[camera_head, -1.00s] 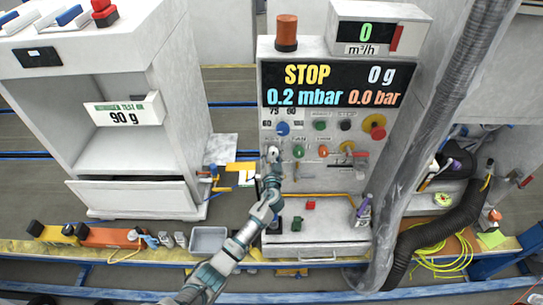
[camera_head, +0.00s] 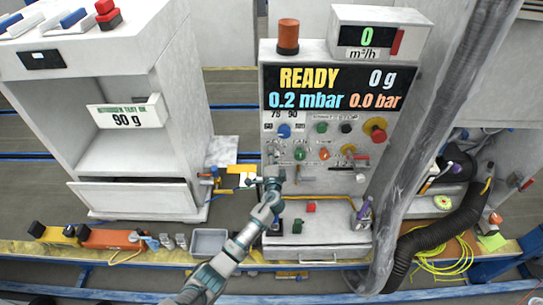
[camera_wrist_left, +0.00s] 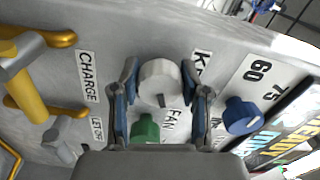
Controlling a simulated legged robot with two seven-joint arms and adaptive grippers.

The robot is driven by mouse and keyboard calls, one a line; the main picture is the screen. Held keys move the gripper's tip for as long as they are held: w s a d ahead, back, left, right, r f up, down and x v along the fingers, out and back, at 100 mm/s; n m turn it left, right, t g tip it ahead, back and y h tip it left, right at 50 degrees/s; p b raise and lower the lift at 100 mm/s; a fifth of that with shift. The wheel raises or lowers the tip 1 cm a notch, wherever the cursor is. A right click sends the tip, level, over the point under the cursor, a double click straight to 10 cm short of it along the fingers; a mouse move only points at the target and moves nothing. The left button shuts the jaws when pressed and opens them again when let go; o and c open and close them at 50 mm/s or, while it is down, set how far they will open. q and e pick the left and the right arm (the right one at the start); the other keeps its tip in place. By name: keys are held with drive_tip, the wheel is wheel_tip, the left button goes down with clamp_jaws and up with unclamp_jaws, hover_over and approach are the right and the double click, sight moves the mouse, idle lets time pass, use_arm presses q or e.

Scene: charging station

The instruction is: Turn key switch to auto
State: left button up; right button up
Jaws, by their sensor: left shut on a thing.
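The control panel (camera_head: 320,185) stands in the middle of the head view, and its display (camera_head: 333,88) reads READY in yellow. My left gripper (camera_head: 272,172) is at the panel's left edge, beside the lower knobs. In the left wrist view, its fingers (camera_wrist_left: 165,88) flank a round silver key switch knob (camera_wrist_left: 158,78) and are shut on it. A dark notch shows on the knob's lower side. A partly covered label beginning with K (camera_wrist_left: 201,62) is beside it. In the head view the gripper hides the knob. My right gripper is not in view.
A green knob (camera_wrist_left: 145,128) lies close below the fingers in the wrist view, and a blue knob (camera_wrist_left: 240,115) to the right. Yellow handles (camera_wrist_left: 25,95) stick out at the left. A thick grey hose (camera_head: 425,130) hangs right of the panel.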

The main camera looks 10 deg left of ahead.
use_arm(q)
drive_tip(key=m, duration=0.2)
drive_tip(key=m+p, duration=0.1)
drive_tip(key=m, duration=0.1)
drive_tip(key=m+p, duration=0.1)
drive_tip(key=m, duration=0.1)
drive_tip(key=shift+d+m, duration=0.3)
drive_tip(key=shift+d, duration=0.05)
drive_tip(key=m+p, duration=0.1)
drive_tip(key=m, duration=0.1)
drive_tip(key=shift+s+f+m, duration=0.1)
drive_tip(key=shift+f+m, duration=0.05)
drive_tip(key=shift+m, duration=0.25)
drive_tip(key=shift+d+f+m+p, duration=0.1)
drive_tip(key=shift+f+m+p, duration=0.05)
drive_tip(key=shift+m+p, duration=0.3)
drive_tip(key=shift+f+m, duration=0.1)
drive_tip(key=shift+m, duration=0.15)
drive_tip(key=o, duration=1.1)
drive_tip(key=shift+o, duration=0.2)
drive_tip(key=shift+r, duration=0.2)
